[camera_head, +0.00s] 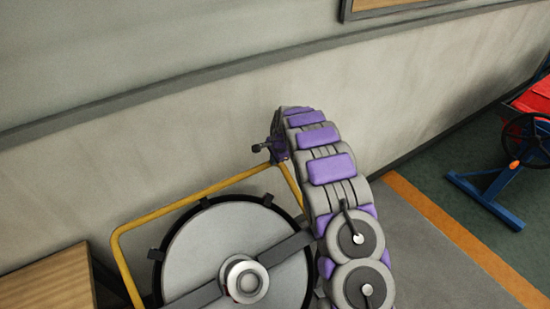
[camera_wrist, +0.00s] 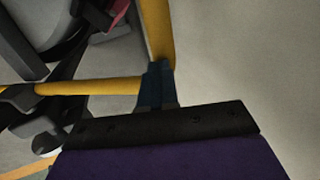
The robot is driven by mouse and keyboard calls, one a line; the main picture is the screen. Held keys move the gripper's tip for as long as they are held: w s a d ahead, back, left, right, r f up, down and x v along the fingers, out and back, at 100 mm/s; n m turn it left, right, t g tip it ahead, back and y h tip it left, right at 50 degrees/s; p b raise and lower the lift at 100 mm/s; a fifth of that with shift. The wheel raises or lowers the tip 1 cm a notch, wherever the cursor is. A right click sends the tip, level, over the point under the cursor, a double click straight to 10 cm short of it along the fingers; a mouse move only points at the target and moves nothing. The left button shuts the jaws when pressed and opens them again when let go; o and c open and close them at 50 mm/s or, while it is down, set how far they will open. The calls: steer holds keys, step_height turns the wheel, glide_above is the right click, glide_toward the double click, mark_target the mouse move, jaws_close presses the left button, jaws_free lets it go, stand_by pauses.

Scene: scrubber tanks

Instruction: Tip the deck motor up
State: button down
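A large round grey disc (camera_head: 237,247) with a dark rim and a shiny metal hub (camera_head: 245,280) shows at the bottom of the head view. It looks like the deck motor unit, but I cannot be sure. A yellow tube frame (camera_head: 190,193) runs around its far side. In the wrist view my gripper (camera_wrist: 156,84) shows as one narrow dark blue shape at the corner of the yellow tube (camera_wrist: 90,87). It overlaps the tube; contact and finger opening are unclear.
A pale wall (camera_head: 200,120) with a grey rail stands close behind the frame. A wooden box (camera_head: 48,282) is at lower left. A blue-legged stand (camera_head: 487,198) with a red top is at right. Grey floor beside an orange stripe (camera_head: 450,228) is clear.

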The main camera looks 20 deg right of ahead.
steer(key=shift+a, duration=1.4)
steer(key=shift+w+d+f, duration=0.1)
steer(key=shift+d+f, duration=0.1)
steer(key=shift+d, duration=0.15)
steer(key=shift+w+d+f+p, duration=0.2)
steer(key=shift+w+f+p, duration=0.1)
steer(key=shift+f, duration=0.3)
steer(key=shift+w+d+f+p, duration=0.2)
steer(key=shift+w+f+p, duration=0.1)
steer(key=shift+f, duration=0.3)
steer(key=x, duration=0.2)
steer(key=a+p+x, duration=0.1)
steer(key=x, duration=0.2)
steer(key=shift+w+a+f, duration=0.1)
steer(key=shift+w+a, duration=0.05)
steer(key=shift+w, duration=0.05)
steer(key=s+d+x, duration=0.1)
steer(key=x, duration=0.8)
steer(key=shift+s+f, duration=0.2)
steer(key=shift+f, duration=0.3)
